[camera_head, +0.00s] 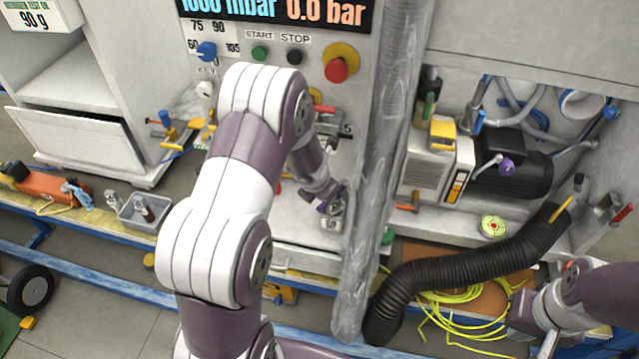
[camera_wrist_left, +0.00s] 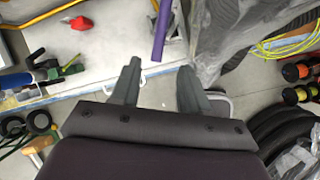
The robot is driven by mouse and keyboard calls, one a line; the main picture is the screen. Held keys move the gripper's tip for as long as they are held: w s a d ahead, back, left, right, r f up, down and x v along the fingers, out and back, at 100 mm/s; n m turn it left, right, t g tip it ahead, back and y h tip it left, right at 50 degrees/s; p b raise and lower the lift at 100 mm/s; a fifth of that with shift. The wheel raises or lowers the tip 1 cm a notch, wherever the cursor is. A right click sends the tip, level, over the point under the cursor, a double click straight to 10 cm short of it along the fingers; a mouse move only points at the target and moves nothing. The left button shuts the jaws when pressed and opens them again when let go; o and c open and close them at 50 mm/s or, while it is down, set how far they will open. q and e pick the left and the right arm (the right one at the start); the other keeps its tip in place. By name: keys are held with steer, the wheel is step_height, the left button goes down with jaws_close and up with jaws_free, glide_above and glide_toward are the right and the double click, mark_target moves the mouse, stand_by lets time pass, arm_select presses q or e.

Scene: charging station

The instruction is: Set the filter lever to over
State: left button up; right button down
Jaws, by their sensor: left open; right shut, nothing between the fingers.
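My left gripper (camera_wrist_left: 160,88) is open in the left wrist view, with nothing between its fingertips. A purple bar (camera_wrist_left: 162,30) stands just ahead of the fingers, apart from them; it looks like a lever handle, but I cannot read any label by it. In the head view my left arm reaches up the middle and bends down to the left gripper (camera_head: 334,208), low in front of the control panel, partly hidden by its own links. My right gripper (camera_head: 524,316) is shut and empty at the lower right, near the hose. I cannot make out the word "over" anywhere.
A translucent wrapped column (camera_head: 372,170) stands right of my left gripper. A black corrugated hose (camera_head: 470,262) and yellow cable (camera_head: 460,325) lie to the right. A pump with a purple knob (camera_head: 506,166) is behind. A grey bin (camera_head: 145,211) sits on the left ledge.

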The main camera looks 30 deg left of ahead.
arm_select(q)
steer(key=p+v, duration=0.1)
steer(key=v, duration=0.3)
steer(key=shift+r, duration=0.2)
steer(key=s+d+r+m+g, duration=0.1)
steer(key=s+m, duration=0.4)
steer(key=m, duration=0.6)
steer(key=s+d+r+m+g, duration=0.1)
steer(key=s+d+r+m, duration=0.3)
steer(key=m, duration=0.7)
steer(key=s+d+r+m+g, duration=0.1)
steer(key=s+d+r+m, duration=0.2)
steer(key=s+m, duration=0.5)
steer(key=m, duration=0.3)
steer(key=shift+s+r+m+h, duration=0.2)
steer(key=shift+m+h, duration=0.1)
